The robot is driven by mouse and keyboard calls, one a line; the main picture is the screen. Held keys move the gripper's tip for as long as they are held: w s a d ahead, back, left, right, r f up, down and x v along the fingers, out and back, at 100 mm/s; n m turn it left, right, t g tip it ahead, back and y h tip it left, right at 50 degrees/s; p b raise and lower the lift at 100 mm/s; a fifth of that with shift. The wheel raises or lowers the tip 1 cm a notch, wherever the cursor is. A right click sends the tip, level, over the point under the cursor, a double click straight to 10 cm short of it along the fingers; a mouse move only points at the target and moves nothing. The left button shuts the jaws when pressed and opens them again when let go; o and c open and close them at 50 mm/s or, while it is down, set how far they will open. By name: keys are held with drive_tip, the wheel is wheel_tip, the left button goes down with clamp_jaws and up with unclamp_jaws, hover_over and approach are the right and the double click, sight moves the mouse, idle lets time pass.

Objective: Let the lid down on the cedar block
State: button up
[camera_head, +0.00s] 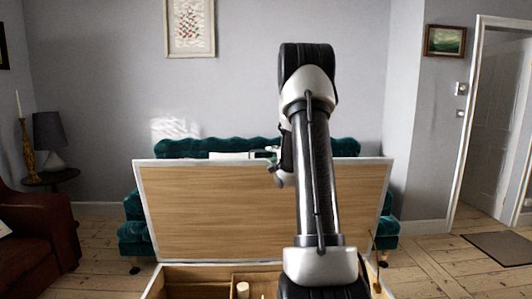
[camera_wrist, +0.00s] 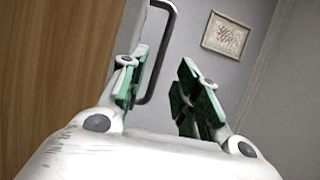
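The lid (camera_head: 230,208) of a chest stands raised, its wood-coloured inner face toward the head camera and its rim pale. The open chest (camera_head: 190,272) is below it, cut off by the picture's bottom edge. A small pale piece (camera_head: 242,289) inside may be the cedar block; I cannot be sure. My gripper (camera_head: 272,160) is at the lid's top edge, partly hidden by my arm. In the wrist view my gripper (camera_wrist: 162,88) is open, its green-padded fingers apart. A dark bar handle (camera_wrist: 170,45) shows beside the left finger, near the lid; contact is unclear.
A thin stay (camera_head: 374,246) stands at the chest's right side. A green sofa (camera_head: 133,232) is behind the lid. A dark red armchair (camera_head: 40,235) and a side table (camera_head: 50,178) with a lamp are at left.

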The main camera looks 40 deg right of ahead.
sight(266, 151)
drive_tip(key=x, duration=0.8)
drive_tip(key=shift+c, duration=0.2)
drive_tip(key=shift+s, duration=0.1)
clamp_jaws()
